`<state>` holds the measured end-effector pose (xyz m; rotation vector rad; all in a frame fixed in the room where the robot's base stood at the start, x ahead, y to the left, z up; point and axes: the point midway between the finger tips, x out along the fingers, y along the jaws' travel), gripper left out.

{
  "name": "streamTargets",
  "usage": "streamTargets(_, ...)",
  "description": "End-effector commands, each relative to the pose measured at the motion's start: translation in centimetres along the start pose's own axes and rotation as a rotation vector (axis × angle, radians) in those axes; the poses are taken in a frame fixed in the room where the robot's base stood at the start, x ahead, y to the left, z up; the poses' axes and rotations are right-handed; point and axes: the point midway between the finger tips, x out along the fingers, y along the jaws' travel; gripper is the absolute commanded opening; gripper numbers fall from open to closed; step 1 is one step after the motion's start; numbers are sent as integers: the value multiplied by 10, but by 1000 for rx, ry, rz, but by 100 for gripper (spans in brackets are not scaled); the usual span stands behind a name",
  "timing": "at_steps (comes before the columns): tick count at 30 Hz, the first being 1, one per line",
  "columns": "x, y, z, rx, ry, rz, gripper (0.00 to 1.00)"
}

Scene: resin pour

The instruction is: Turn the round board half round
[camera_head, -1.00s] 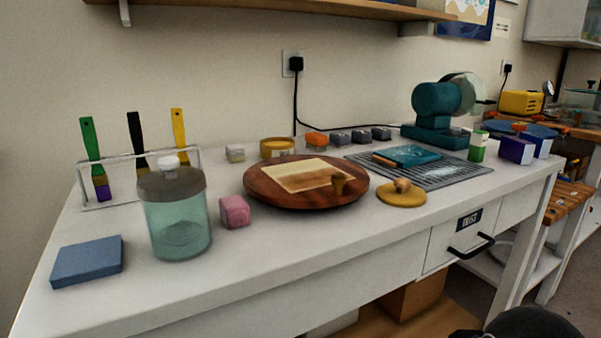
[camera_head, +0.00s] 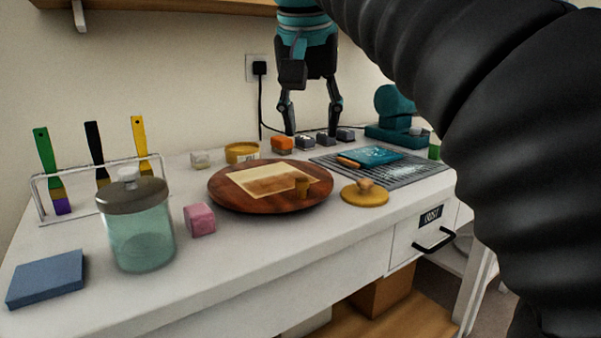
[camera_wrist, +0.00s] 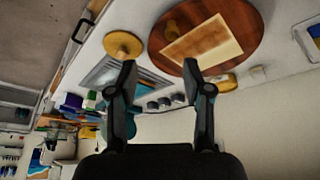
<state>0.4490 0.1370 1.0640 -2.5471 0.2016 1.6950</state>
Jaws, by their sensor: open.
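The round board (camera_head: 229,200) is a dark reddish-brown wooden disc lying flat on the white bench. A pale tan sheet (camera_head: 258,179) lies on it, and a small brown peg or cup (camera_head: 302,187) stands near its right front edge. My gripper (camera_head: 309,128) hangs above the back of the bench, behind and above the board, fingers pointing down, open and empty. In the wrist view my gripper (camera_wrist: 158,82) shows two spread fingers with nothing between them. The board (camera_wrist: 250,22) is at the top of that view, beyond the fingertips.
A yellow round lid with a knob (camera_head: 365,196) is right of the board. A pink block (camera_head: 200,220) and lidded glass jar (camera_head: 140,235) are left. Orange and grey small blocks (camera_head: 326,139) and a yellow tin (camera_head: 242,152) stand behind. A grille (camera_head: 400,172) lies at right.

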Motion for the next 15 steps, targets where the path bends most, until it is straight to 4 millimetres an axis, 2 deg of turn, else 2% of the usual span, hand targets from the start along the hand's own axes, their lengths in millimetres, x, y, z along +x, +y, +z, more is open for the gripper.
streamTargets(3,-13,-15,-6,21,-2,4,50)
streamTargets(8,-21,-22,-7,40,-5,7,50)
streamTargets(15,-6,-22,-7,43,-8,10,50)
